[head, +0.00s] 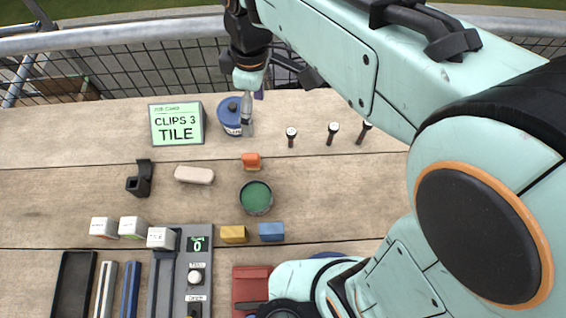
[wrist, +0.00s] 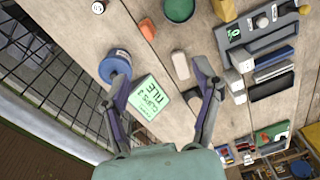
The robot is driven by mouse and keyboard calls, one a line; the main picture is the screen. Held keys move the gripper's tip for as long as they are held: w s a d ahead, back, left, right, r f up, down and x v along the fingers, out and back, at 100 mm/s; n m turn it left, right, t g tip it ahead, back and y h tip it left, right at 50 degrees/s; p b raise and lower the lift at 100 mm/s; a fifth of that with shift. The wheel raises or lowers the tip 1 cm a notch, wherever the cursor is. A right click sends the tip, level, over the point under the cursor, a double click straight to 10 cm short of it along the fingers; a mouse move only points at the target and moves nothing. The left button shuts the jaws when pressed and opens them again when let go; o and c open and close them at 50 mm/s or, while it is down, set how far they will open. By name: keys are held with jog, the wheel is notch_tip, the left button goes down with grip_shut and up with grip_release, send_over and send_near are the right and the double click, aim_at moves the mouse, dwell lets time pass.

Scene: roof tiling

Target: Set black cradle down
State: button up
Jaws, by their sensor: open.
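The black cradle (head: 139,179), a small dark holder with an upright back, stands on the wooden deck at the left, beside a beige rounded block (head: 194,175). In the wrist view the dark shape beside the right finger, partly hidden by it, looks like the cradle (wrist: 192,96). My gripper (head: 247,128) is over the back of the deck, in front of or beside the blue tin (head: 231,119). Its fingers (wrist: 160,78) are spread apart with nothing held between them. The cradle is clear of the gripper in the head view.
A job card (head: 177,123) reading "CLIPS 3 TILE" stands left of the tin. Several black pegs with white tops stand to the right. An orange block (head: 251,161), green pot (head: 256,197), yellow block (head: 233,234) and grey panel (head: 196,255) lie nearer. Mesh fencing runs behind.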

jog(key=s+d+f+m, duration=0.2)
jog(key=s+d+m, duration=0.9)
jog(key=s+m, duration=0.3)
jog(key=shift+s+d+f, duration=0.2)
jog(key=shift+s+f, duration=0.1)
